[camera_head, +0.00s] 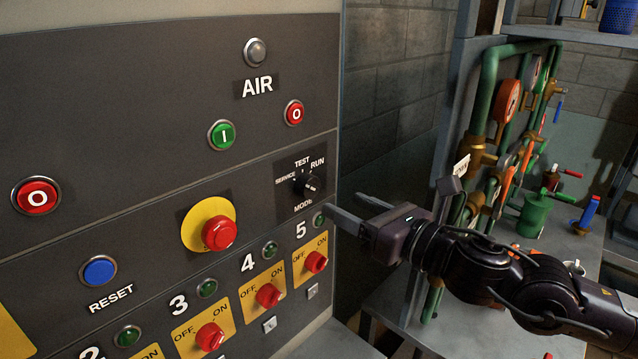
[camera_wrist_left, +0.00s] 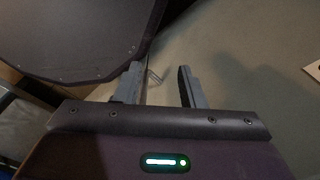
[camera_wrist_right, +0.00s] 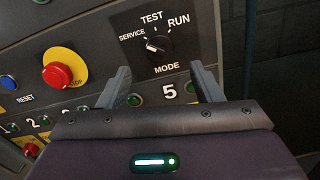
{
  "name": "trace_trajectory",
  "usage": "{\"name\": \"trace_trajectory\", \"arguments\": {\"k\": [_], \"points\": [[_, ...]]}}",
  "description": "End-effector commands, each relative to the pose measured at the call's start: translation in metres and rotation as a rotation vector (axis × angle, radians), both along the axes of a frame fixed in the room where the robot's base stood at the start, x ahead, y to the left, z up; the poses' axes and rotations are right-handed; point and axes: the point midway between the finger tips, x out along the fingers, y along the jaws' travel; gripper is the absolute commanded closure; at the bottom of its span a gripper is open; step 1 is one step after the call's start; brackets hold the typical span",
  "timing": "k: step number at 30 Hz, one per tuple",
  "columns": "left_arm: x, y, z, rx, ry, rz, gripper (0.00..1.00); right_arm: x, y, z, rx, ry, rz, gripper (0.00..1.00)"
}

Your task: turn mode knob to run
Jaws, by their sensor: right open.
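The black mode knob (camera_head: 307,184) sits on the dark panel at the right, with SERVICE, TEST and RUN printed around it. It also shows in the right wrist view (camera_wrist_right: 159,43), beyond and between the fingers. I cannot tell for sure which label its pointer faces. My right gripper (camera_head: 348,205) is open and empty, to the right of and a little below the knob, apart from it. In the right wrist view its fingertips (camera_wrist_right: 160,69) point at the panel. My left gripper (camera_wrist_left: 158,72) shows only in the left wrist view, with its fingers apart.
A red mushroom button (camera_head: 219,233) on a yellow plate is left of the knob. Several red OFF/ON switches (camera_head: 316,262) line the panel below. Green pipes with valves (camera_head: 486,95) stand behind my right arm. Open space lies between panel and pipes.

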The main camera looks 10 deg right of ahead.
Motion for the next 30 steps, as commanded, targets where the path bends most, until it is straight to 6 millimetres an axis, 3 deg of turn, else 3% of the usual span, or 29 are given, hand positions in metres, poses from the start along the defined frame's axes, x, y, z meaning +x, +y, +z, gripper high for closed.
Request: {"name": "trace_trajectory", "arguments": {"k": [6, 18, 30], "points": [[-0.007, 0.003, 0.017, 0.005, 0.011, 0.000, 0.64, 0.015, 0.009, 0.006, 0.011, -0.002, -0.001, 0.41], [0.009, 0.001, 0.042, 0.000, -0.011, 0.002, 0.64, 0.053, 0.035, 0.004, 0.008, 0.001, 0.002, 0.41], [0.006, -0.001, 0.045, -0.002, -0.006, 0.003, 0.64, 0.062, 0.042, 0.000, 0.002, 0.001, 0.003, 0.41]]}}
